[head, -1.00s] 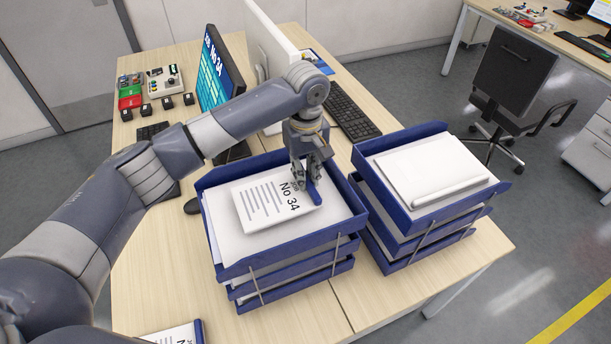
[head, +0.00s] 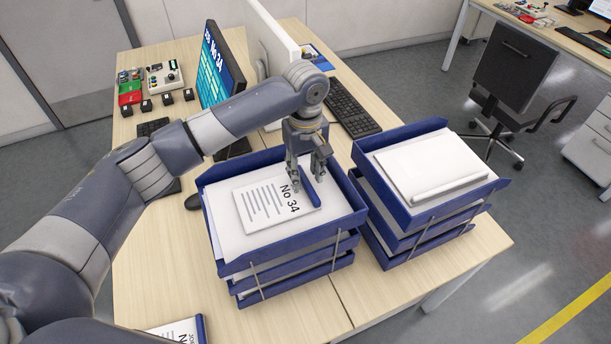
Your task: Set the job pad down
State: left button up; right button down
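The job pad (head: 265,208), white with a dark blue binding edge and "No 34" printed on it, lies flat on the paper in the top of the left blue tray stack (head: 290,239). My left gripper (head: 308,181) is above the pad's blue edge, its fingers spread apart on either side of that edge. Whether the fingertips still touch the pad is hard to tell. My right gripper is not in view.
A second blue tray stack (head: 440,216) with paper and a white pad stands to the right. Another pad (head: 181,333) lies at the desk's front edge. A screen (head: 216,68) showing "No 34", keyboards and control boxes stand behind.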

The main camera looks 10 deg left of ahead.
pick_arm(q)
notch_tip(320, 180, up, 10)
jog(key=b, duration=0.2)
jog(key=shift+r+b, duration=0.15)
jog(key=shift+b, duration=0.15)
